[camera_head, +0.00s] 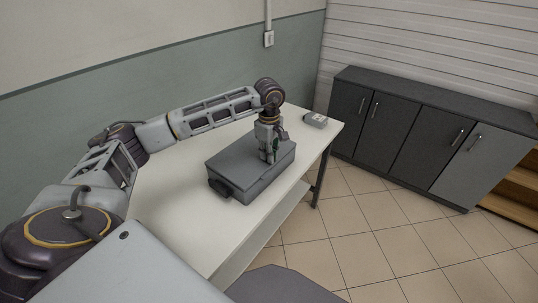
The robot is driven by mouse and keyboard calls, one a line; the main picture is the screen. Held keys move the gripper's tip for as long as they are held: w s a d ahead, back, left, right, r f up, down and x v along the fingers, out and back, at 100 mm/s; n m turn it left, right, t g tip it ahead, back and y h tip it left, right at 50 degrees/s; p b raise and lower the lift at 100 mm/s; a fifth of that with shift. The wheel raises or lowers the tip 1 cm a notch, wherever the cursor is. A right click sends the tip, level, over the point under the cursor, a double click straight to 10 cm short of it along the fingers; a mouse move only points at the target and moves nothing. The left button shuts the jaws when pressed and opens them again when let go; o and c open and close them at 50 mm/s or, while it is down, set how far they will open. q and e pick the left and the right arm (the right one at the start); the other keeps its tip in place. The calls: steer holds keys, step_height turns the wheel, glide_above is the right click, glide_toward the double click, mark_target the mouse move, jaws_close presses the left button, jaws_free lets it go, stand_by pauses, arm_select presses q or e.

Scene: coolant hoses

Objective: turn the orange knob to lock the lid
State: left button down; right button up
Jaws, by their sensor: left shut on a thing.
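A grey box (240,182) with a flat lid (233,158) stands on the white table, its lid down. My left gripper (269,160) points down at the right part of the lid, its fingertips at the lid's surface. It is shut on the knob there, which the fingers hide; no orange shows. A dark round fitting (219,187) sticks out of the box's near left side. My right gripper is not in view.
The white table (165,205) is bare to the left and in front of the box. A small grey device (315,120) lies at the table's far right corner. Dark cabinets (400,125) stand along the back wall, with open tiled floor before them.

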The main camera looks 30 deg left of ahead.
arm_select(q)
steer(key=shift+m, duration=0.3)
steer(key=c, duration=1.6)
jaws_free()
steer(key=shift+o, duration=0.2)
step_height(320, 180, up, 12)
